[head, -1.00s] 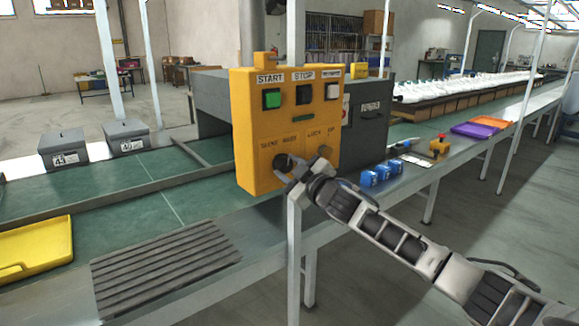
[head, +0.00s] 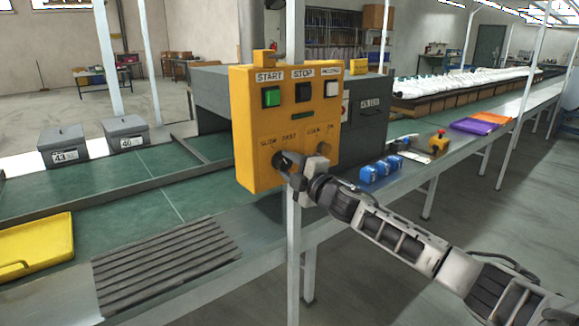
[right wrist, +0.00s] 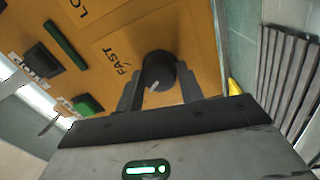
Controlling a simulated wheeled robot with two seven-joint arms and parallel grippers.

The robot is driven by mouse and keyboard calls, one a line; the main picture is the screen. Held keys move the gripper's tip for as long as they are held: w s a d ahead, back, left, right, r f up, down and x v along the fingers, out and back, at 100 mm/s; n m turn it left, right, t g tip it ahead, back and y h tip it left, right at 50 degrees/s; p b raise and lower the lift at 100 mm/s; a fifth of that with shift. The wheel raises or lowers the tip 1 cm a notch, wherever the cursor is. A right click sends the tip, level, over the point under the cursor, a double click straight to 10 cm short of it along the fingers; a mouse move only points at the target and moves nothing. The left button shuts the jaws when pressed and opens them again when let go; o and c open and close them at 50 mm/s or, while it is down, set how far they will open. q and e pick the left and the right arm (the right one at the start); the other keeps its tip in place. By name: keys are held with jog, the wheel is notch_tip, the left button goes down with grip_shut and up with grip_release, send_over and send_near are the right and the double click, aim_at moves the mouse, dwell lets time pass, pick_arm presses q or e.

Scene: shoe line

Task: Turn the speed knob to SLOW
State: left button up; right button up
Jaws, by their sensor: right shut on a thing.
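The yellow control box (head: 284,110) stands on a post, with SLOW and FAST lettering at its lower left. The dark round speed knob (head: 279,160) sits below that lettering. My right gripper (head: 288,167) is shut on it, and the right wrist view shows its two fingers on either side of the knob (right wrist: 158,70). The knob's white mark points to the lower left of that view, away from the FAST label (right wrist: 122,58). The SLOW label is hidden there and small in the head view. My left gripper is not in view.
A green START button (head: 271,97), a dark STOP button (head: 303,93) and a white button (head: 333,89) are above. Blue blocks (head: 381,168) lie on the line to the right. A yellow tray (head: 38,248) is at the left. The right-hand floor is clear.

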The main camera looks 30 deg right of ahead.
dwell(0.3)
jog(key=o, duration=1)
jog(key=shift+s+f, duration=0.2)
jog(key=shift+s, duration=0.3)
jog(key=s+b, duration=0.2)
jog(key=s, duration=1.3)
jog(key=shift+d+f+b, duration=0.35)
jog(key=shift+d+b, duration=0.05)
jog(key=shift+d, duration=0.05)
